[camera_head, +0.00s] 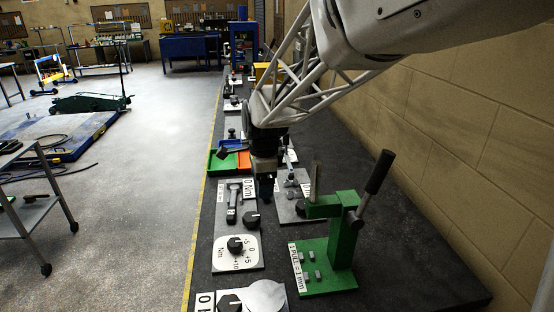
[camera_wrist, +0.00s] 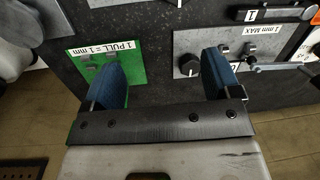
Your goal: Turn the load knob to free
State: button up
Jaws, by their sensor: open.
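Several black knobs sit on light panels along the dark bench, and I cannot read a label that marks one as the load knob. One knob (camera_head: 235,244) is on a white dial marked Nm, and another knob (camera_head: 251,219) is just above it. A further knob (camera_wrist: 188,64) shows in the wrist view on a grey panel (camera_wrist: 222,38) labelled "1 mm MAX", beside the right finger. My gripper (camera_head: 265,187) is above the bench, left of that panel's area. In the wrist view my gripper (camera_wrist: 163,80) is open, with blue fingers apart and nothing between them.
A green lever press (camera_head: 342,240) stands on the bench at right, its black handle raised. Its green base (camera_wrist: 85,62) shows in the wrist view. Green and orange bins (camera_head: 222,160) lie behind my gripper. A block wall (camera_head: 450,130) bounds the right side.

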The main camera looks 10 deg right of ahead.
jog(key=s+d+r+n+t, duration=0.1)
jog(key=s+d+r, duration=0.3)
jog(key=s+r, duration=0.5)
jog(key=shift+d+r+n+y, duration=0.2)
jog(key=shift+r+n+y, duration=0.2)
jog(key=shift+n, duration=0.5)
jog(key=shift+t, duration=0.3)
jog(key=s+d+f+n, duration=0.2)
jog(key=s+n, duration=0.2)
jog(key=s, duration=0.3)
jog(key=s+d+f+n+h, duration=0.1)
jog(key=s+d+f+n, duration=0.1)
jog(key=s+n, duration=0.3)
jog(key=s+d+f+n, duration=0.3)
jog(key=s+d+n, duration=0.1)
jog(key=s, duration=0.6)
jog(key=shift+s+d+n+h, duration=0.15)
jog(key=shift+d+n+h, duration=0.1)
jog(key=shift+n+h, duration=0.05)
